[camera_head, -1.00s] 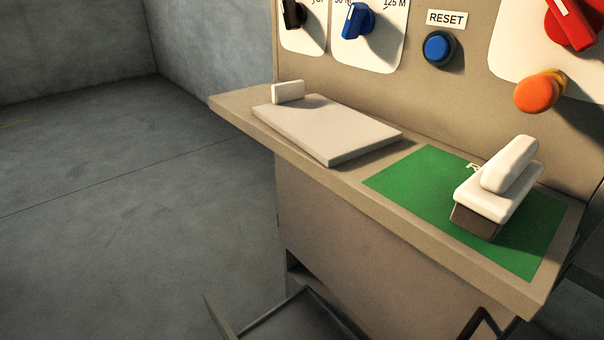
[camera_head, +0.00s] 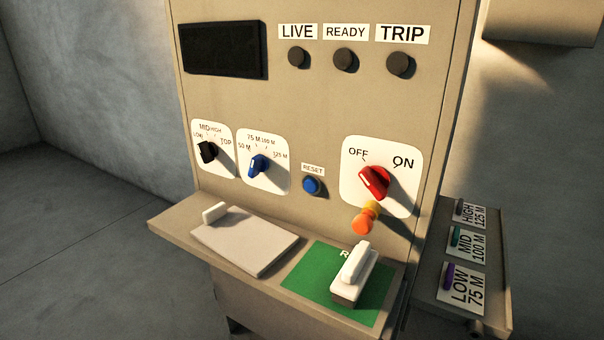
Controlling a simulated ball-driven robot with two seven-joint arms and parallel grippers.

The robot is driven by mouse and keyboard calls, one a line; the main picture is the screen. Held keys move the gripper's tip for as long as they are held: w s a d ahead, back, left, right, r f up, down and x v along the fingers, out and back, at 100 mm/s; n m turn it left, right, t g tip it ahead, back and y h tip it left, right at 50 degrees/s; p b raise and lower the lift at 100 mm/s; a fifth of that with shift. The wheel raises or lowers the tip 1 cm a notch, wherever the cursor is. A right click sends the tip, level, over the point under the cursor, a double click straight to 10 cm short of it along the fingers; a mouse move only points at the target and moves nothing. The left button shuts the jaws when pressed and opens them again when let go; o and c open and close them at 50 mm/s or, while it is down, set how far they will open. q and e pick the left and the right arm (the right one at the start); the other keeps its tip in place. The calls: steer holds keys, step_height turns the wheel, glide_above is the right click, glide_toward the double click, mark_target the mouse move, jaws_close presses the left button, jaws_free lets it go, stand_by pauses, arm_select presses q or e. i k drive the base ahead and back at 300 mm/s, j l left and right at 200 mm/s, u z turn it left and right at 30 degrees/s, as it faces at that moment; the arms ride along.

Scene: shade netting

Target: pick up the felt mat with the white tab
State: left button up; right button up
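A pale grey flat slab (camera_head: 246,241) lies on the left part of the console's shelf. An upright white tab (camera_head: 214,212) stands at its back left corner, so it fits the mat with the white tab; I cannot tell whether it is felt. To its right, a white-handled block with a dark underside (camera_head: 354,272) stands on a green patch (camera_head: 312,273) with partly hidden white lettering. Neither of my grippers is in view, and nothing touches the slab.
The shelf (camera_head: 175,225) juts from an upright panel with a blue RESET button (camera_head: 312,186), a red OFF/ON switch (camera_head: 373,182) and an orange knob (camera_head: 365,219). A lower side shelf (camera_head: 432,286) at right holds dark, green and purple tabbed pieces. Floor at left is clear.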

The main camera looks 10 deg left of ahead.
mark_target(253, 243)
steer(key=k+u, duration=0.25)
steer(key=u, duration=0.15)
steer(key=k+j+u, duration=0.15)
steer(key=u, duration=0.25)
steer(key=k+j, duration=0.05)
steer(key=k, duration=0.05)
